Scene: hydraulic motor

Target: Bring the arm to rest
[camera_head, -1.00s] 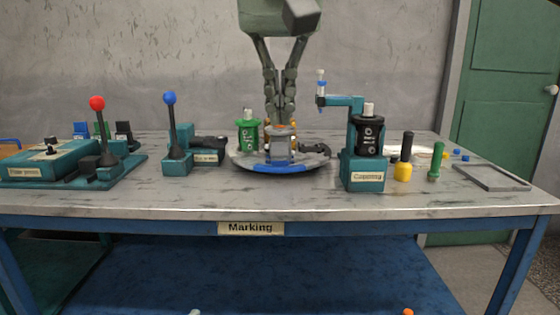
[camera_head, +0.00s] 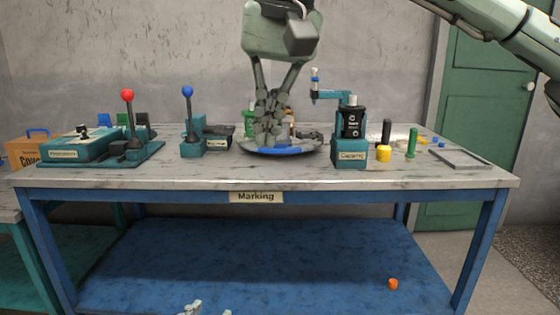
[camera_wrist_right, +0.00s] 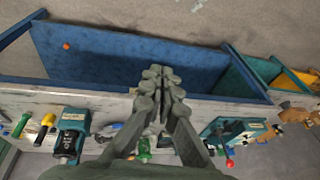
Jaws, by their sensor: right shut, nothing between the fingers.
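My right gripper (camera_head: 268,135) hangs fingers down in front of the round turntable (camera_head: 290,152) in the head view. Its fingers are shut together and empty, and they partly hide the green motor and the other parts on the turntable. In the right wrist view the shut fingertips (camera_wrist_right: 160,76) stand in the middle, pointing up the picture with nothing between them. The right arm's pale green link (camera_head: 500,25) reaches in from the upper right. My left gripper is not in view.
The Marking table (camera_head: 130,178) carries a red-knobbed lever (camera_head: 127,96), a blue-knobbed lever (camera_head: 188,91), and a teal Capping station (camera_head: 349,155) with a black motor (camera_head: 352,121). Yellow and green tools stand right. An orange piece (camera_head: 393,284) lies low at the right.

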